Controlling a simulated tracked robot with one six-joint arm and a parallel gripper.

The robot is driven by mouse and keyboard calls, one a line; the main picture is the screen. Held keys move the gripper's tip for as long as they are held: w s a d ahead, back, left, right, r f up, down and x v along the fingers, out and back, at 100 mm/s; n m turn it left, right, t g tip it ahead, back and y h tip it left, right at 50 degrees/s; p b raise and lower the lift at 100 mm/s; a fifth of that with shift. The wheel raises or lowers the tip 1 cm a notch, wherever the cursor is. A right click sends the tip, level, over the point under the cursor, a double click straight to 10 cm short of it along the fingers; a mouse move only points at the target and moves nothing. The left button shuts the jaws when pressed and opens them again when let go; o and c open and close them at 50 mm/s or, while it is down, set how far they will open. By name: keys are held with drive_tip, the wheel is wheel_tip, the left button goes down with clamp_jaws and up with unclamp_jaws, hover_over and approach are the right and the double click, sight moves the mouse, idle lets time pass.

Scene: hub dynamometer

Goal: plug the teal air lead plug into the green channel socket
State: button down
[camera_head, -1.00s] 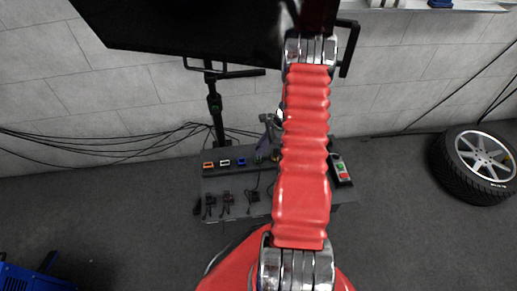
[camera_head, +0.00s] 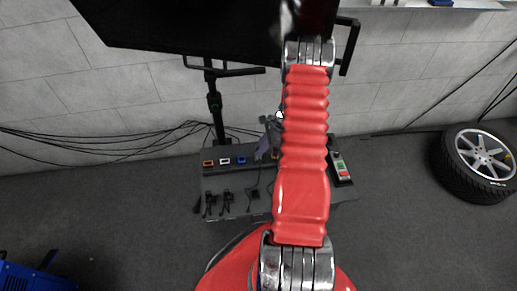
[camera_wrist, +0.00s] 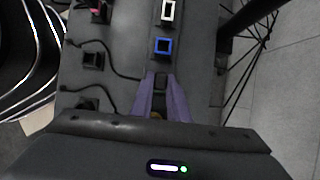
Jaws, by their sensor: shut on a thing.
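My gripper (camera_head: 264,148) hangs over the right half of the grey bench panel, partly behind my red arm. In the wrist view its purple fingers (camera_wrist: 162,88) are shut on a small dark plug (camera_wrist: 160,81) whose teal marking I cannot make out. The held plug is just short of the blue socket (camera_wrist: 162,46) in that picture. A bit of yellow shows low between the fingers. The green channel socket is not visible in either view; my arm and gripper hide part of the socket row. I cannot tell whether the plug touches anything.
A white socket (camera_wrist: 168,11) sits beyond the blue one; an orange socket (camera_head: 208,163) is at the row's left end. Several dark plugs with cables, such as one plug (camera_wrist: 93,60), line the panel's front. A button box (camera_head: 341,169) stands at the right.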

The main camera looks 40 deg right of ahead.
drive_tip(key=shift+f, duration=0.35)
drive_tip(key=c, duration=1.6)
unclamp_jaws()
drive_tip(key=shift+r, duration=0.2)
drive_tip(key=v, duration=0.7)
drive_tip(key=shift+s+d+r, duration=0.1)
drive_tip(key=shift+d+r, duration=0.1)
drive_tip(key=shift+d, duration=0.05)
